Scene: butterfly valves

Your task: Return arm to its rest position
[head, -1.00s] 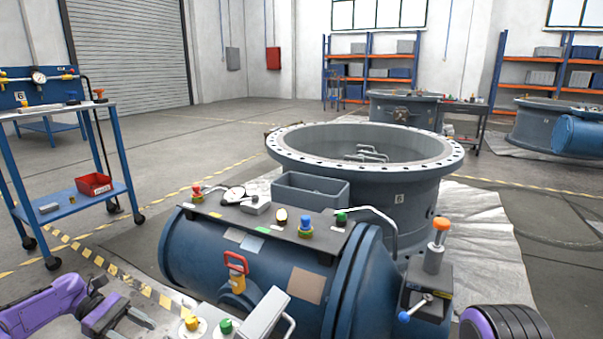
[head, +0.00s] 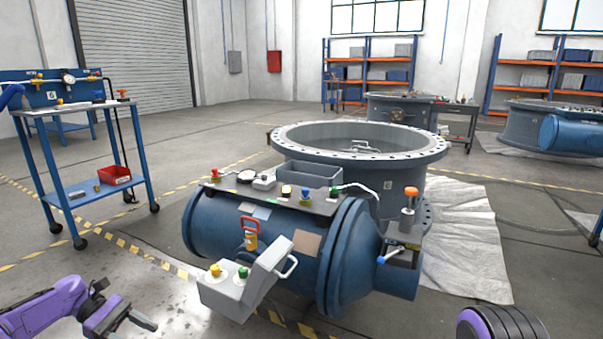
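My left gripper (head: 127,317) is at the lower left in the head view, on a purple arm. Its two grey fingers stand apart with nothing between them, over bare floor. My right arm shows only as a purple and black rounded link (head: 503,323) at the bottom right; its gripper is out of view. The blue butterfly valve body (head: 285,246) lies on its side in the middle, with knobs and a gauge on its top plate. A grey control box (head: 247,285) with a yellow and a green button is on its near side. The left gripper is apart from it.
A blue cart (head: 88,190) with a red bin (head: 114,175) stands at the left. A large flanged ring (head: 357,142) stands behind the valve on a pale sheet (head: 470,235). Shelves (head: 370,75) line the back wall. Floor is clear between the cart and valve.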

